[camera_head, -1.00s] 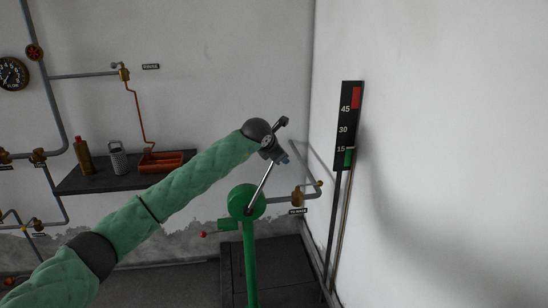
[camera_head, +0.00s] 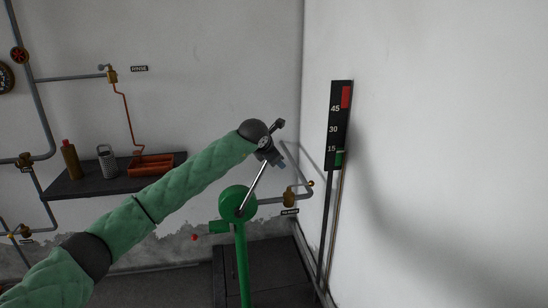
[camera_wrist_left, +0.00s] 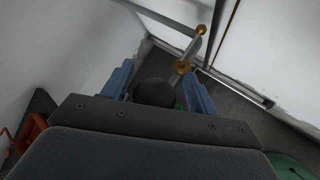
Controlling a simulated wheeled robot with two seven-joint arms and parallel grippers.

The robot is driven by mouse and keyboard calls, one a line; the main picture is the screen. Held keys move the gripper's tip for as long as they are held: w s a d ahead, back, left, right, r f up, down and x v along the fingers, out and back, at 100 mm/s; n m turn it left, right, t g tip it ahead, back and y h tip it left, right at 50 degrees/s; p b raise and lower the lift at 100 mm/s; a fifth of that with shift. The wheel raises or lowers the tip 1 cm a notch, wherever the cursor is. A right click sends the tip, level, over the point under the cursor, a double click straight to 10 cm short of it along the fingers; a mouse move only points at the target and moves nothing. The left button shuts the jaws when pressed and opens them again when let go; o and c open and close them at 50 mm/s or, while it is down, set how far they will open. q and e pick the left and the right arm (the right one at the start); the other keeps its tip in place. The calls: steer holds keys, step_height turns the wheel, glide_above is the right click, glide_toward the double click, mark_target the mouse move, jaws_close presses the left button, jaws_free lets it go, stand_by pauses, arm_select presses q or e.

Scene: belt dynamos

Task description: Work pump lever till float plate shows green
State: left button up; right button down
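The green pump (camera_head: 238,204) stands on a green post, with a thin silver lever (camera_head: 253,188) rising to the upper right from its hub. My left gripper (camera_head: 276,160) is at the lever's upper end. My right gripper is out of view.
A dark shelf (camera_head: 75,187) on the back wall holds a bottle (camera_head: 70,160), a grater (camera_head: 107,162) and an orange tray (camera_head: 150,165). Pipes with brass valves run along the wall. A grey pipe (camera_head: 270,200) passes behind the pump. The right wall is close beyond the gripper.

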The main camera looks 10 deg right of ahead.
arm_select(q)
steer(key=shift+a+r, duration=0.1)
steer(key=shift+a, duration=0.05)
steer(key=shift+s+a+r, duration=0.15)
steer(key=b+v, duration=0.2)
steer(key=v, duration=0.5)
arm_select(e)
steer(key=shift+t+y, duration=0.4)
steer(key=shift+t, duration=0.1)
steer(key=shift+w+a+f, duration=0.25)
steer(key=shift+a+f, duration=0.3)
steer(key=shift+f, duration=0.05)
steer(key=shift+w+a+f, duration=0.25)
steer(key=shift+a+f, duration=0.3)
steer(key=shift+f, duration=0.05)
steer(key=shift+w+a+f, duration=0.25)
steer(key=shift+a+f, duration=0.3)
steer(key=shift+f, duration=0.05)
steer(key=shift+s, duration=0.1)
